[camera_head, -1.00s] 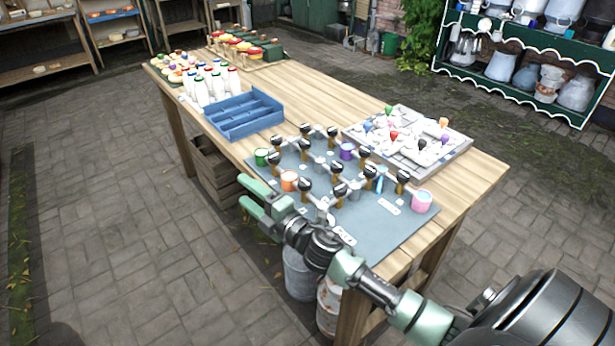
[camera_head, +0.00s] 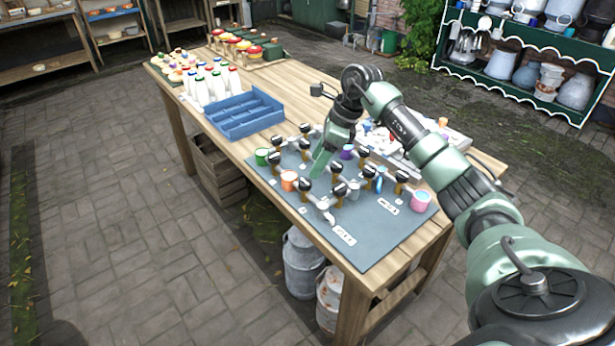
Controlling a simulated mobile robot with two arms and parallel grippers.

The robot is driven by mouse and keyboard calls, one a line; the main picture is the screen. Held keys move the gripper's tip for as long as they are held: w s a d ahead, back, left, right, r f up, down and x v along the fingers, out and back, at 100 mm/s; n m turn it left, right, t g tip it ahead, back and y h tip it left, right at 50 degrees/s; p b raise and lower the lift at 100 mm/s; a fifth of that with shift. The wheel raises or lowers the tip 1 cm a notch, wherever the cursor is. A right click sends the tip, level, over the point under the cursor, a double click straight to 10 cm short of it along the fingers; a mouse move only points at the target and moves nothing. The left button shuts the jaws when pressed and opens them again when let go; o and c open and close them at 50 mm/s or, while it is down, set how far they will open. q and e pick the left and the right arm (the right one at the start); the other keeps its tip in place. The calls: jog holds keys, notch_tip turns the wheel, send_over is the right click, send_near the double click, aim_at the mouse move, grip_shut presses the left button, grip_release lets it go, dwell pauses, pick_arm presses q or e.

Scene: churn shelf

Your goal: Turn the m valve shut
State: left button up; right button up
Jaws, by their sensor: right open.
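Several valves with black knobs and brass stems stand along pipes on a grey-blue board (camera_head: 385,235) on the wooden table. One valve (camera_head: 304,184) stands near the board's front left, another (camera_head: 339,190) to its right. White labels (camera_head: 343,235) lie on the board, but their letters are too small to read, so I cannot tell which valve is m. My right gripper (camera_head: 319,166) is open, fingers pointing down over the back middle of the board, among the valves. It hides part of the pipes and valves behind it; contact cannot be told. My left gripper is not in view.
A blue divided tray (camera_head: 243,113) and white bottles (camera_head: 211,87) stand to the left. A white puzzle-like tray (camera_head: 455,137) lies behind my right arm.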

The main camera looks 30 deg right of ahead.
aim_at(305, 182)
jog(key=p+x, duration=0.1)
jog(key=x, duration=0.5)
jog(key=shift+w+a+f, duration=0.1)
jog(key=shift+a+f, duration=0.15)
jog(key=shift+f, duration=0.05)
grip_shut()
